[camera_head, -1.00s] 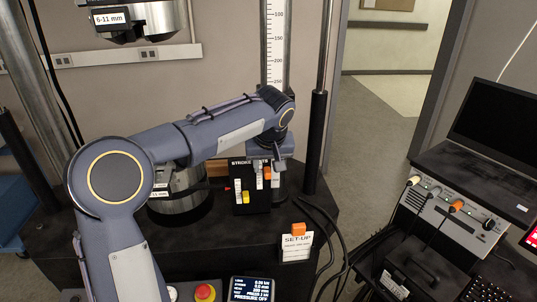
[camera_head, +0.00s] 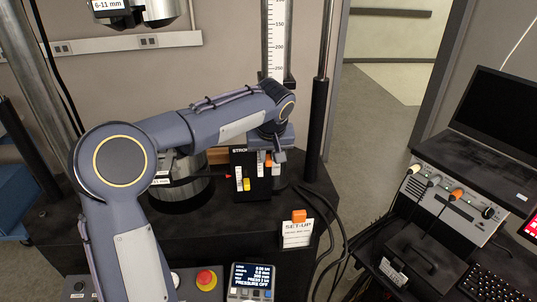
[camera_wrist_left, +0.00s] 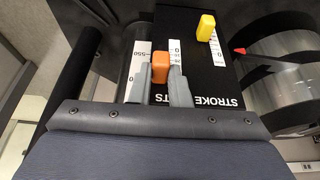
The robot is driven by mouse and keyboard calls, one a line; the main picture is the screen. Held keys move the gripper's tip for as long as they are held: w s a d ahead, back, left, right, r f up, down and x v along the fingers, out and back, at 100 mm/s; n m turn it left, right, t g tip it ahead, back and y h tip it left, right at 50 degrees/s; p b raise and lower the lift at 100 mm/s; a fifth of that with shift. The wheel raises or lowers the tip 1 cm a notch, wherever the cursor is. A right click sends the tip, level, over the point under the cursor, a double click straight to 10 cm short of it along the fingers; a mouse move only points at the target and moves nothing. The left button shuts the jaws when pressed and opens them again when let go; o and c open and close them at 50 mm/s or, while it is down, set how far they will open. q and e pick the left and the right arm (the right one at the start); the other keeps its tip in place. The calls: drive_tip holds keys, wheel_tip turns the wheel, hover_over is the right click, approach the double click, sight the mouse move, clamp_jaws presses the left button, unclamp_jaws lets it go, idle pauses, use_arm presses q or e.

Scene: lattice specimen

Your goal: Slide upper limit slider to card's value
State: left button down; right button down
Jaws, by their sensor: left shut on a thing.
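The dark STROKE LIMITS panel (camera_head: 258,192) stands upright at the middle of the bench, with white scale strips. Its orange slider (camera_wrist_left: 159,66) sits on the middle strip in the left wrist view; the yellow slider (camera_wrist_left: 206,27) is on another strip. In the head view the yellow slider (camera_head: 246,184) shows low on the panel. My left gripper (camera_wrist_left: 163,88) has its two grey fingers on either side of the orange slider, shut on it. In the head view this gripper (camera_head: 277,157) is at the panel's upper right. The white SET-UP card (camera_head: 298,236) stands right of the panel; its small print is unreadable.
An orange clip (camera_head: 299,216) tops the card. A tall white ruler (camera_head: 277,45) and a dark column (camera_head: 316,125) stand behind the panel. A display (camera_head: 251,281) and red button (camera_head: 206,279) are at the front. Black cables run beside the card.

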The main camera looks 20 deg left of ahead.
sight(268, 159)
use_arm(q)
drive_tip(key=shift+f+b, duration=0.6)
drive_tip(key=shift+f, duration=0.15)
drive_tip(key=c, duration=1.3)
unclamp_jaws()
drive_tip(key=p+v, duration=0.3)
drive_tip(key=v, duration=0.3)
drive_tip(key=v, duration=0.8)
